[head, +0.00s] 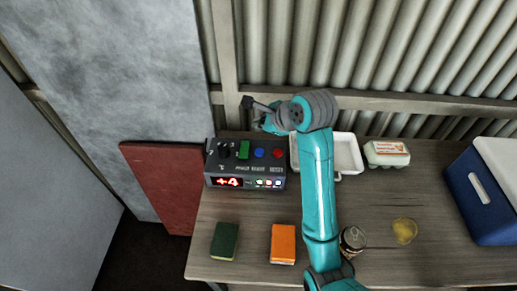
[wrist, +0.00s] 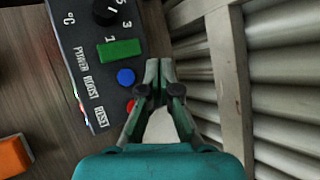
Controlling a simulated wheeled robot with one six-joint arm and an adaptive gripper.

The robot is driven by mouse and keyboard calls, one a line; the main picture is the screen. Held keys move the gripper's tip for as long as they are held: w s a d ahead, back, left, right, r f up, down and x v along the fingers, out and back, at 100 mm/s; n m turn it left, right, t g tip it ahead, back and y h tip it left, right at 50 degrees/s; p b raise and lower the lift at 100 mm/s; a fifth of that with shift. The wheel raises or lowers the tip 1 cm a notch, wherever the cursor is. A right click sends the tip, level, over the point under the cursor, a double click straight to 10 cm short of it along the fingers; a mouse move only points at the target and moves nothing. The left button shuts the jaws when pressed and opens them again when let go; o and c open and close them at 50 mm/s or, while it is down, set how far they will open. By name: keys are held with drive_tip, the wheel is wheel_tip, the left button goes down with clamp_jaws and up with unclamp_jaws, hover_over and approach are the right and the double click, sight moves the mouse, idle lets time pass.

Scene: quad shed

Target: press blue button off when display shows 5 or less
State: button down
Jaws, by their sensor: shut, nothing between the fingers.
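A dark grey control box (head: 244,181) stands on the table, its red display (head: 228,182) reading what looks like +4. The round blue button (head: 259,153) is on its top panel, between a green rocker switch (head: 243,150) and a red button (head: 278,153). The wrist view also shows the blue button (wrist: 125,76), just left of my fingertips. My gripper (wrist: 158,66) is shut and empty, apart from the button. In the head view my gripper (head: 248,103) is near the wall rail, behind the box. The red button is partly hidden by a finger in the wrist view.
A black knob (head: 224,149) is on the box's left. A white tray (head: 345,152), egg carton (head: 386,153) and blue cooler (head: 480,196) stand to the right. A green sponge (head: 225,241), orange sponge (head: 283,244), can (head: 352,241) and yellow item (head: 404,231) lie in front.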

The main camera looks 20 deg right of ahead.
sight(260, 153)
drive_tip(key=shift+f, duration=4.4)
drive_tip(key=shift+f, duration=0.1)
drive_tip(key=shift+f, duration=0.3)
drive_tip(key=shift+f, duration=0.45)
drive_tip(key=shift+r, duration=0.9)
